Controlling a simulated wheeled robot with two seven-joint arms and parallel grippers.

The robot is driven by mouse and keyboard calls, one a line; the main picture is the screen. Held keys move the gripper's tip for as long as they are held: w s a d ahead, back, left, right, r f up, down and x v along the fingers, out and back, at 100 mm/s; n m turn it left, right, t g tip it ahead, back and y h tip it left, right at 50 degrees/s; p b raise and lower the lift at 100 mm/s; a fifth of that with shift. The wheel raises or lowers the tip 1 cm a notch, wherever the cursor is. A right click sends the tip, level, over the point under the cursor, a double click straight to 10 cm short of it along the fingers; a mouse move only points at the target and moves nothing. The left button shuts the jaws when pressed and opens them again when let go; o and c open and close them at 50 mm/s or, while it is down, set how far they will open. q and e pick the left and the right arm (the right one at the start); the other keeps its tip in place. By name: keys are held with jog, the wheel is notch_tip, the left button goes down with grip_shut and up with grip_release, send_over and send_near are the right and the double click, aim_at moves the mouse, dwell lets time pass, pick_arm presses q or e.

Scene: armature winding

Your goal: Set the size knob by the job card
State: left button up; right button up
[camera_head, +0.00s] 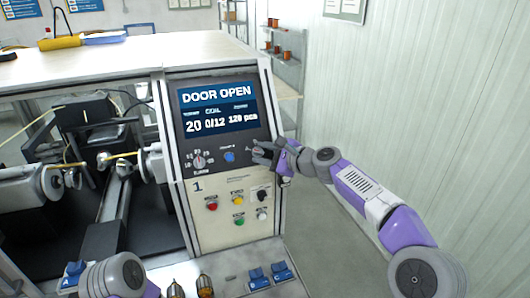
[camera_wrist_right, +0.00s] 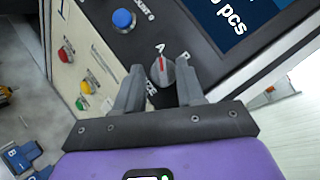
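The control panel (camera_head: 225,177) carries a numbered knob (camera_head: 199,160) at left and a small lettered knob at right. In the right wrist view the lettered knob (camera_wrist_right: 161,73) is grey with a red pointer line aimed at a letter that looks like A. Its name label is partly hidden. My right gripper (camera_head: 262,152) is at this knob, with its fingers (camera_wrist_right: 160,82) on either side and slim gaps showing; firm contact cannot be told. My left arm shows at the bottom left, but its gripper is out of view. I cannot pick out the job card.
The screen (camera_head: 217,106) reads DOOR OPEN, 20, 0/12 and 120 pcs. A blue button (camera_head: 229,156) sits between the knobs. Red, yellow and green buttons (camera_head: 238,220) lie below. Lettered blue blocks (camera_head: 270,276) stand on the front ledge. The winding bay (camera_head: 120,215) is at left.

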jog(key=shift+w, duration=0.1)
jog(key=b+v, duration=0.2)
jog(key=v, duration=0.5)
jog(key=shift+d, duration=0.2)
jog(key=shift+r, duration=0.1)
